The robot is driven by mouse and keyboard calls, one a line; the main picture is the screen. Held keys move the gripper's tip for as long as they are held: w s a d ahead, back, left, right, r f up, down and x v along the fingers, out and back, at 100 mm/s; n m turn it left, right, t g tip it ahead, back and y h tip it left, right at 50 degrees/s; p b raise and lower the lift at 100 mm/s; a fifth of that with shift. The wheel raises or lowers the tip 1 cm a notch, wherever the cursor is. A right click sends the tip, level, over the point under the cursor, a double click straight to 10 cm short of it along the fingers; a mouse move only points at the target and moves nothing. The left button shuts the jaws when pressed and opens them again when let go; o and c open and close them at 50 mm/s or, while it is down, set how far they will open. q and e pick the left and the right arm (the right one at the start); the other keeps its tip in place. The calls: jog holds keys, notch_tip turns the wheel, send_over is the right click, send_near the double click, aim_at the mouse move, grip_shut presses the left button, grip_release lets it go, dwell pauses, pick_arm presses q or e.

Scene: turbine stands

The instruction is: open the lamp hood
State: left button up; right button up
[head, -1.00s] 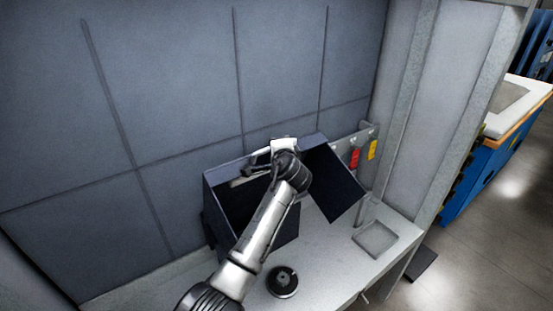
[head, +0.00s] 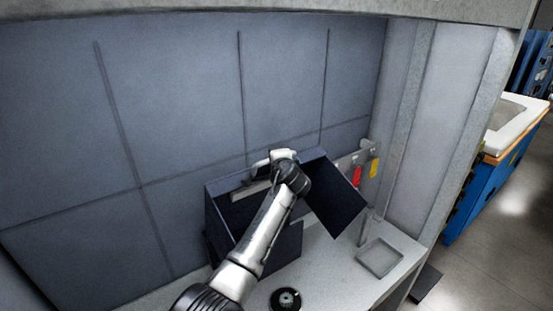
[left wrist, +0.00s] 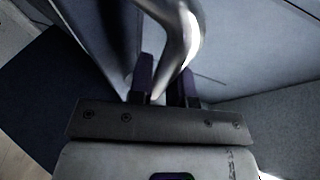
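The lamp hood is a dark navy box (head: 232,215) on the bench against the back wall, with an angled dark panel (head: 338,195) at its right. A curved pale metal handle (head: 258,163) shows at its top; in the left wrist view the shiny bar (left wrist: 182,35) runs down between my fingers. My left gripper (head: 278,157) is at this handle. In the left wrist view its two dark fingers (left wrist: 166,88) are close together on either side of the bar and appear shut on it. The fingertips are partly hidden in the head view. My right gripper is not in view.
A round black part (head: 285,299) stands on the pale bench (head: 335,270) in front of the hood. A shallow square tray (head: 378,258) is set at the right. Red (head: 357,177) and yellow (head: 374,167) tags hang behind the panel. A grey post bounds the right side.

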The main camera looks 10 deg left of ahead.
pick_arm(q)
jog(key=o, duration=0.4)
jog(key=shift+s+d, duration=0.1)
jog(key=shift+s, duration=0.05)
jog(key=b+v, duration=0.4)
jog(key=v, duration=0.9)
jog(key=shift+s, duration=0.25)
jog(key=shift+d, duration=0.2)
